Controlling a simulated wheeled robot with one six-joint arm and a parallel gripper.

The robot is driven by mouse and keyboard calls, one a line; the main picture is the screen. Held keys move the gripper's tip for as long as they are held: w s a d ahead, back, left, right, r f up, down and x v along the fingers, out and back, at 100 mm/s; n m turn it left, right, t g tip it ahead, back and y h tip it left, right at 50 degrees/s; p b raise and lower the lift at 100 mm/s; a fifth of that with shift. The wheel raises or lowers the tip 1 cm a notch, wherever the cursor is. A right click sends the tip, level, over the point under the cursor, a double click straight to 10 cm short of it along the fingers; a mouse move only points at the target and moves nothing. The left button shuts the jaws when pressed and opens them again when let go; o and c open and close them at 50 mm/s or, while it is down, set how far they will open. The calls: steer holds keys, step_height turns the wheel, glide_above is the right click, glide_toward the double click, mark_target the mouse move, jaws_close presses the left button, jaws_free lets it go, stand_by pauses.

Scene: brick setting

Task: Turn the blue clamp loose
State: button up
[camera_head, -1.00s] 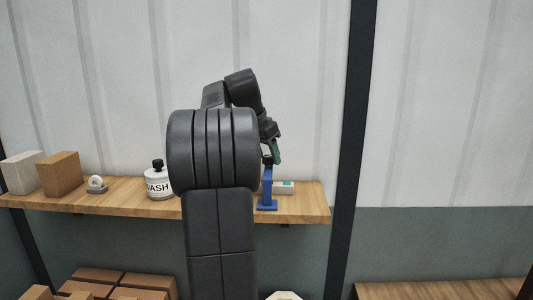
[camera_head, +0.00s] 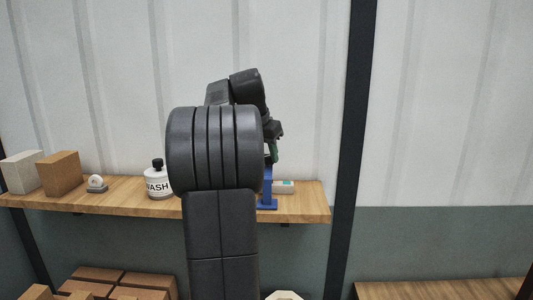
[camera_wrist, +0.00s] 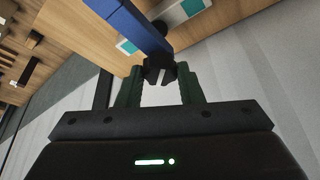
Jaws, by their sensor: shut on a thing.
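The blue clamp (camera_head: 268,188) stands upright on the wooden shelf, near its right end. In the wrist view its blue bar (camera_wrist: 138,22) runs down from the top edge to a black knob (camera_wrist: 158,70). My gripper (camera_wrist: 159,73) has its green fingers on either side of this knob and is shut on it. In the head view my gripper (camera_head: 273,151) is at the top of the clamp, partly hidden behind my own arm.
A white box with a teal patch (camera_head: 284,187) lies just right of the clamp. A dark post (camera_head: 350,150) stands to the right.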

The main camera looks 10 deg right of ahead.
steer(key=n, duration=0.2)
steer(key=n+t+y, duration=0.1)
steer(key=n, duration=0.1)
steer(key=n+y, duration=0.1)
steer(key=n, duration=0.2)
steer(key=shift+s+d, duration=0.15)
steer(key=shift+d, duration=0.2)
steer(key=n+y, duration=0.2)
steer(key=n, duration=0.1)
steer(key=shift+d+n, duration=0.15)
steer(key=shift+n, duration=0.25)
steer(key=n+y, duration=0.1)
steer(key=n, duration=0.2)
steer(key=shift+d+n, duration=0.1)
steer(key=shift+n, duration=0.2)
steer(key=n, duration=0.2)
steer(key=n+g+y, duration=0.1)
steer(key=n, duration=0.2)
steer(key=shift+w+d+n+g+y, duration=0.15)
steer(key=shift+w+n+g+y, duration=0.15)
steer(key=shift+y, duration=0.1)
steer(key=n+g, duration=0.1)
steer(key=n, duration=0.3)
steer(key=shift+w+n+g+y, duration=0.1)
steer(key=shift+n+g+y, duration=0.2)
steer(key=shift+n+g, duration=0.1)
steer(key=shift+f, duration=0.1)
steer(key=o, duration=1)
steer(key=shift+c, duration=0.2)
